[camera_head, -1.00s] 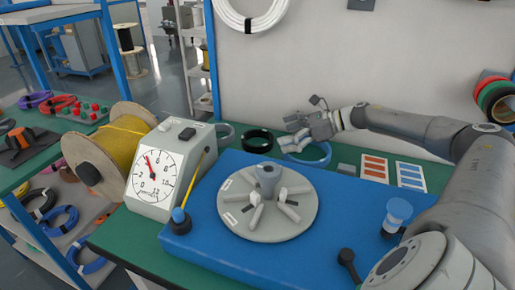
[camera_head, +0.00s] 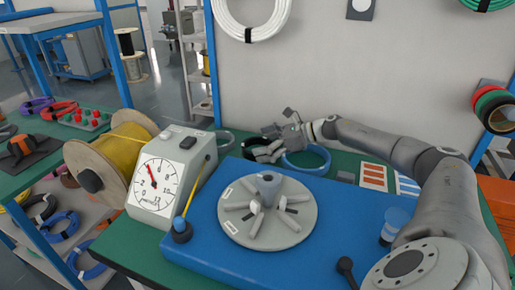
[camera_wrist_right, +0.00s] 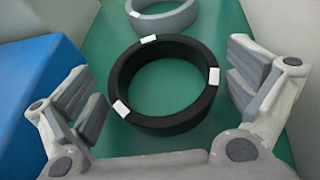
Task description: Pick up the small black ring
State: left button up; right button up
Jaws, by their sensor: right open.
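The small black ring (camera_wrist_right: 188,118) lies flat on the green bench top in the right wrist view, with white tape marks on it. It sits between the spread fingers of my right gripper (camera_wrist_right: 160,100), which is open and empty, and the fingers look apart from it. In the head view the black ring (camera_head: 250,146) is partly hidden by my right gripper (camera_head: 265,143), which is over its right side. My left gripper is not in view.
A grey-blue ring (camera_wrist_right: 165,18) lies just beyond the black one. A blue ring (camera_head: 307,160) lies to the right of my gripper. A blue platform (camera_head: 330,215) with a round grey fixture (camera_head: 290,225) stands in front, a dial gauge box (camera_head: 170,180) to the left. The wall is behind.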

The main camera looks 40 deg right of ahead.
jog(key=c, duration=0.8)
jog(key=shift+o, duration=0.2)
